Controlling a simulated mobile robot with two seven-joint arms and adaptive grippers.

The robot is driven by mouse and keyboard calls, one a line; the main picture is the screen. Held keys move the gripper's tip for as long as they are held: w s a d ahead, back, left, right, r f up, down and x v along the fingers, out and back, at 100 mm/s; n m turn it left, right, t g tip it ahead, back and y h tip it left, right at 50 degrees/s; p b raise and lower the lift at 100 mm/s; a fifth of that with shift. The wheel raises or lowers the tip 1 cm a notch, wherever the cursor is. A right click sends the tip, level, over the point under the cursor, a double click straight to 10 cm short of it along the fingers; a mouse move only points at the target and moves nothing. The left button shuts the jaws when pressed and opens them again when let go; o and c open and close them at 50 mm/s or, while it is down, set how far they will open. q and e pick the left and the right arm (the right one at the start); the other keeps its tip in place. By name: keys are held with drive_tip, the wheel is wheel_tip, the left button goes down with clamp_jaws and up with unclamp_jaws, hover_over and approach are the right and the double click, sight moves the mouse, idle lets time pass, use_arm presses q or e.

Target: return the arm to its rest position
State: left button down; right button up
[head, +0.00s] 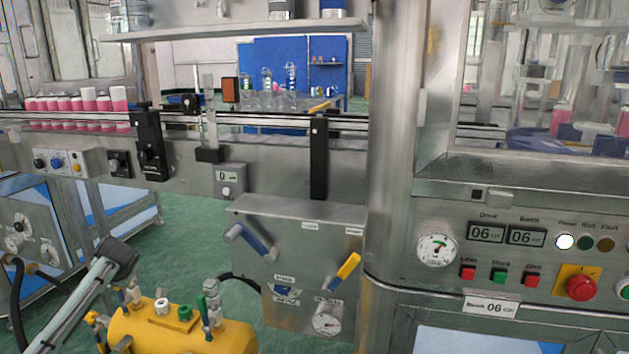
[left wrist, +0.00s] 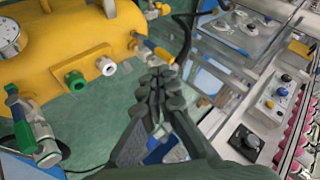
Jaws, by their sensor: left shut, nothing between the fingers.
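My left gripper (left wrist: 162,88) is in the left wrist view, its dark ribbed fingers shut together with nothing between them. It hangs over the green floor, beside the yellow tank (left wrist: 75,35) and apart from the conveyor side. In the head view, a light grey link with a dark end, which looks like part of my left arm (head: 85,290), comes in at the lower left beside the yellow tank (head: 180,335). The fingers cannot be made out there. My right gripper is in neither view.
A blue-handled valve (left wrist: 158,49) on the tank sits close to my fingertips in the picture. Pink bottles (head: 75,104) line the conveyor. A grey panel with levers (head: 300,245) stands in the middle. Open green floor (head: 180,240) lies between tank and conveyor.

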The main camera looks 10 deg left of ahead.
use_arm(q)
drive_tip(key=s+d+f+m+h, duration=0.1)
drive_tip(key=s+d+f+h, duration=0.1)
drive_tip(key=s+d+f, duration=0.55)
drive_tip(key=s+d+f+m+h, duration=0.1)
drive_tip(key=s+d+f, duration=0.4)
drive_tip(key=d+f, duration=0.45)
drive_tip(key=s+d+f+g+h, duration=0.1)
drive_tip(key=s+d+f, duration=0.2)
drive_tip(key=s+d, duration=0.4)
drive_tip(key=s+d+f+g+h+p, duration=0.1)
drive_tip(key=s+d+f+h, duration=0.1)
drive_tip(key=s+d+f, duration=0.2)
drive_tip(key=s+d, duration=0.3)
drive_tip(key=s, duration=0.5)
drive_tip(key=shift+s+d+h, duration=0.2)
drive_tip(key=shift+d+h, duration=0.1)
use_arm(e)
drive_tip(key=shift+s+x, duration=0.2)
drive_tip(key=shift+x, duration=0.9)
use_arm(q)
drive_tip(key=shift+d, duration=0.1)
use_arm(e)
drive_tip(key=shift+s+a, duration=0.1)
